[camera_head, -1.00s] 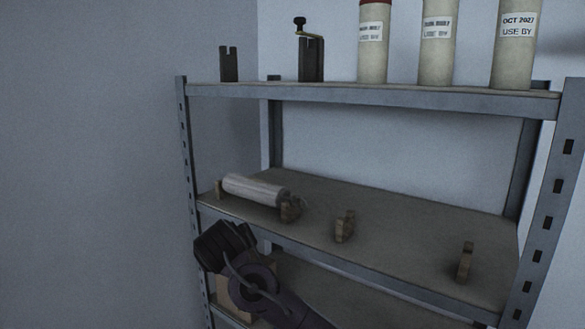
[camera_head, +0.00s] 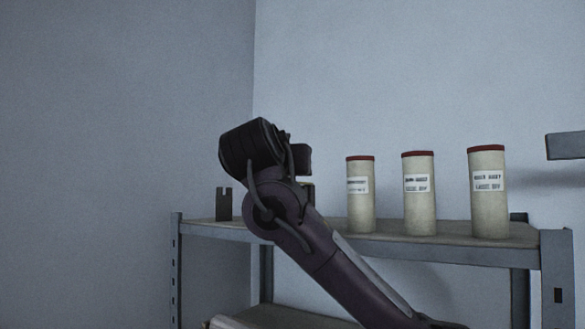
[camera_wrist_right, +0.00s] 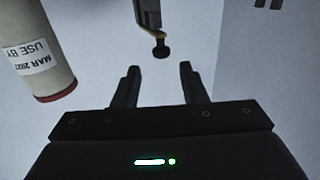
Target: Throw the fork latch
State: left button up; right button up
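The latch's lever shows in the right wrist view as a dark round knob (camera_wrist_right: 161,50) on a short brass-coloured arm, beside a dark upright post (camera_wrist_right: 147,12). My right gripper (camera_wrist_right: 160,69) is open and empty, with the knob just beyond and between its fingertips, apart from them. In the head view my right arm and hand cover most of the lever post. A dark notched fork post (camera_head: 224,205) stands to the left on the top shelf. My left gripper is not in view.
Three pale red-capped canisters (camera_head: 360,212) (camera_head: 420,212) (camera_head: 488,212) stand on the top shelf (camera_head: 450,241) right of my arm. One canister (camera_wrist_right: 38,55) shows close by in the wrist view. Part of a pale roll (camera_head: 228,322) lies on the lower shelf.

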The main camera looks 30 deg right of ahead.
jog(key=p+x, duration=0.3)
jog(key=x, duration=0.2)
jog(key=shift+w+d, duration=0.2)
jog(key=shift+w, duration=0.15)
jog(key=shift+w+d+p, duration=0.3)
jog(key=shift+d+p, duration=0.15)
jog(key=shift+f, duration=0.1)
jog(key=shift+a, duration=0.1)
jog(key=shift+c, duration=0.9)
grip_shut()
